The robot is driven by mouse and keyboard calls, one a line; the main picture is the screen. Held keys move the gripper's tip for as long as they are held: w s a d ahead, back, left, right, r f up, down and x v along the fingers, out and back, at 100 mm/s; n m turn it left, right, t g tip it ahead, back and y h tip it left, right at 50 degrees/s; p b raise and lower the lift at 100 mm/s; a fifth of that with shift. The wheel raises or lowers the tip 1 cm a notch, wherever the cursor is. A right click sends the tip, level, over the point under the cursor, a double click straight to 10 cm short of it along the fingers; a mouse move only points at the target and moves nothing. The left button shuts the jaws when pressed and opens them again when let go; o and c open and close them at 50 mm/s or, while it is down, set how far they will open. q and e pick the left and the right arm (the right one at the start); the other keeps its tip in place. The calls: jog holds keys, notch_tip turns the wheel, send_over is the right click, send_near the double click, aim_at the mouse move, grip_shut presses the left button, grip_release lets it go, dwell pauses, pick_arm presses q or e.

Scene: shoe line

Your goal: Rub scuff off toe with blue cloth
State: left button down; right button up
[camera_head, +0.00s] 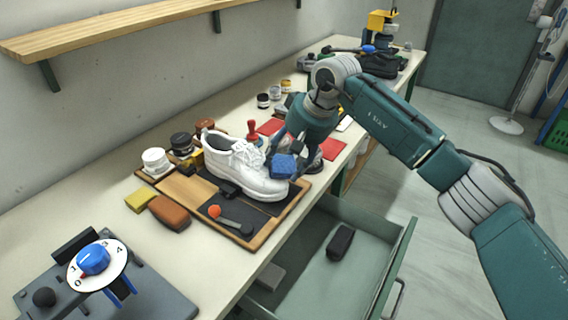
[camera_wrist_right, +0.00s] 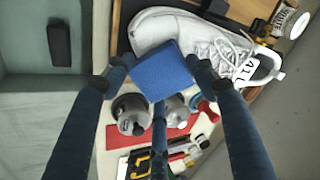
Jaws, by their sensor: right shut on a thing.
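A white lace-up shoe (camera_head: 240,160) lies on a wooden tray with dark panels (camera_head: 267,226), its toe toward the right. My right gripper (camera_head: 279,158) is shut on a folded blue cloth (camera_head: 284,166) at the toe end. In the right wrist view the cloth (camera_wrist_right: 162,72) sits between the fingers and overlaps the toe of the shoe (camera_wrist_right: 165,28). I cannot tell whether cloth and toe touch. The cloth and fingers hide part of the toe, and no scuff can be made out. My left gripper is not in view.
An orange-knobbed tool (camera_head: 231,221) lies at the tray's front. A brown block (camera_head: 169,213) and yellow sponge (camera_head: 140,200) lie left of it. Several jars (camera_head: 156,161) stand behind. A drawer (camera_head: 335,265) is open below. A blue-dial device (camera_head: 97,263) stands front left.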

aim_at(270, 181)
jog(key=shift+s+a+f+b, duration=0.25)
jog(key=shift+s+a+b, duration=0.15)
jog(key=shift+s, duration=0.2)
jog(key=shift+s+a+b, duration=0.35)
jog(key=shift+s+a, duration=0.25)
jog(key=shift+s, duration=0.2)
jog(key=shift+s+a+b, duration=0.3)
jog(key=shift+s+a, duration=0.25)
jog(key=shift+s, duration=0.2)
jog(key=shift+s+a+r, duration=0.1)
jog(key=shift+s+a, duration=0.25)
jog(key=shift+s, duration=0.15)
jog(key=shift+d+r, duration=0.2)
jog(key=shift+r, duration=0.65)
jog(key=shift+p+v, duration=1)
jog(key=shift+v, duration=1.2)
jog(key=shift+d+r, duration=0.1)
jog(key=shift+d, duration=0.05)
